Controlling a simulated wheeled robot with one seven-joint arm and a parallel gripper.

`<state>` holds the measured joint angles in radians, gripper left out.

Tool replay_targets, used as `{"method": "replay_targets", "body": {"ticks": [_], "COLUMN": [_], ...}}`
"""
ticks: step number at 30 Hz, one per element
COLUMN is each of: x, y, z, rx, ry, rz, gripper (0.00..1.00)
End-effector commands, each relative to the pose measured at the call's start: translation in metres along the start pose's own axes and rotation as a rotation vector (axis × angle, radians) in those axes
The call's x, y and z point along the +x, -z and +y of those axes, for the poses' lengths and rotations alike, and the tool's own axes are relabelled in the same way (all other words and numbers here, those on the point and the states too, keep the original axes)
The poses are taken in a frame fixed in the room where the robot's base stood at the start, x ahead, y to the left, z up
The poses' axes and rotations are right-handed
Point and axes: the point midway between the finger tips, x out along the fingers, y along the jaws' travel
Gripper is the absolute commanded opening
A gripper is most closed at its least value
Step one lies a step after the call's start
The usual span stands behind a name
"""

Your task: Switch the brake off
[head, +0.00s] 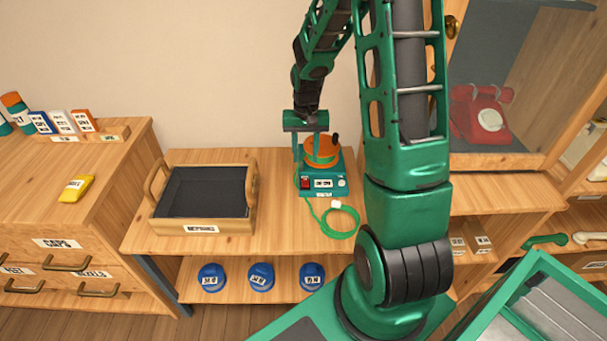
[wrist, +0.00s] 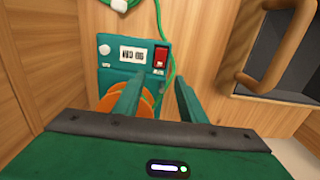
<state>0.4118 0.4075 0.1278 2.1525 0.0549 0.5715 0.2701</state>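A green device (head: 335,192) with an orange disc (head: 322,149) and a dark knob on top stands on the wooden bench. Its front has a red rocker switch (head: 304,183) at the left, a label in the middle and a white knob (head: 341,183) at the right. The switch also shows in the wrist view (wrist: 161,56), at the panel's right. My gripper (head: 306,155) points down at the device's left side, near the disc. In the wrist view its fingers (wrist: 157,88) are apart with nothing held. The finger tips are short of the switch in that picture; contact cannot be told.
A green cable with a white plug (head: 336,204) lies coiled before the device. A wooden tray (head: 183,226) with a dark inside stands to the left. Blue round things (head: 261,276) sit on the shelf below. A red dial phone (head: 481,112) is at the right.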

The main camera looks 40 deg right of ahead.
Motion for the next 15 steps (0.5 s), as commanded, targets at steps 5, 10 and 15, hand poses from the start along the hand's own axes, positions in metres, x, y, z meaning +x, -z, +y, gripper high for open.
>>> {"method": "replay_targets", "body": {"ticks": [5,10,15], "x": [0.034,0.061,0.079], "y": [-0.001,-0.001,-0.001], "z": [0.001,0.001,0.000], "rx": [0.000,0.000,-0.001], "ry": [-0.001,-0.001,-0.001], "rz": [-0.005,-0.003,-0.002], "gripper": [0.38,0.38,0.38]}}
